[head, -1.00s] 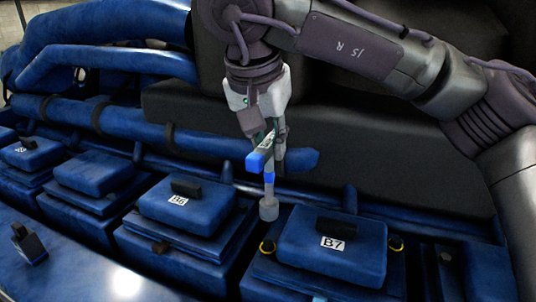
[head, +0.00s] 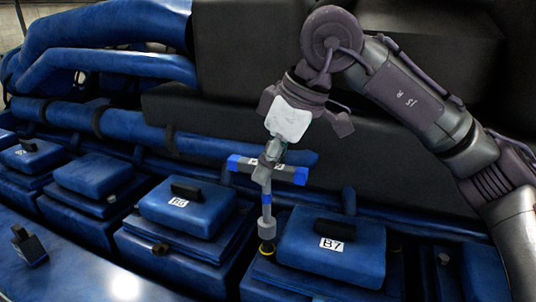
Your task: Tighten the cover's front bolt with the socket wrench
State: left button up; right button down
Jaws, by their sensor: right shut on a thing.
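My left gripper is not in view.
A small dark object (head: 28,246) rests on the blue surface at the lower left.

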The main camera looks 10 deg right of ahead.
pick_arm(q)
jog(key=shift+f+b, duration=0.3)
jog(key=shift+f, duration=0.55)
pick_arm(e)
jog(key=shift+f, duration=1)
